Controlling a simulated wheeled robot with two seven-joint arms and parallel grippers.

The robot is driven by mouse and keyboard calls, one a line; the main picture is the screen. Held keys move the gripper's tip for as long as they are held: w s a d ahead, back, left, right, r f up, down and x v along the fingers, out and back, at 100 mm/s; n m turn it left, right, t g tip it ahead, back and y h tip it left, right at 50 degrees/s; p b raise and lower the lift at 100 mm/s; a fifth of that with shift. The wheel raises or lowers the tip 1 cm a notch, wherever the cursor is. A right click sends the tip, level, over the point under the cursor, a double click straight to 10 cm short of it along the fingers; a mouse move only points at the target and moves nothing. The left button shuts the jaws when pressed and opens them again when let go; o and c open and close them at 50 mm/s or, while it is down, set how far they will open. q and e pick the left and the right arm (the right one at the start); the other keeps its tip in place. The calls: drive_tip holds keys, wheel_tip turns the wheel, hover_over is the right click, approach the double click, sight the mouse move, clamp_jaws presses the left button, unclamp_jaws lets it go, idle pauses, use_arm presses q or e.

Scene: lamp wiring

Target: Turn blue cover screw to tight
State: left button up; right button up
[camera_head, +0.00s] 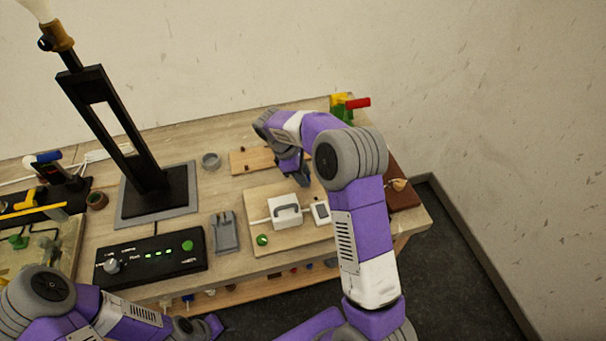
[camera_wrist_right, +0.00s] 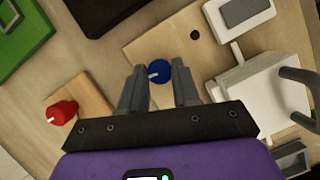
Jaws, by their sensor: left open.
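The blue cover screw (camera_wrist_right: 159,72) has a round head with a white mark and sits on a wooden board in the right wrist view. My right gripper (camera_wrist_right: 158,88) is open, with one finger on each side of the screw. I cannot tell whether the fingers touch it. In the head view my right gripper (camera_head: 299,176) is over the back of the wooden board (camera_head: 292,239), and the screw is hidden there. A white cover with a grey handle (camera_head: 284,212) stands on the board. My left gripper (camera_head: 208,326) is open and empty at the bottom left.
A red knob (camera_wrist_right: 62,112) sits on a small wooden block. A white switch (camera_head: 320,212) and green button (camera_head: 262,240) are on the board. A lamp stand (camera_head: 150,180), black control box (camera_head: 150,260) and grey holder (camera_head: 224,235) stand to the left.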

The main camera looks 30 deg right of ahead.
clamp_jaws()
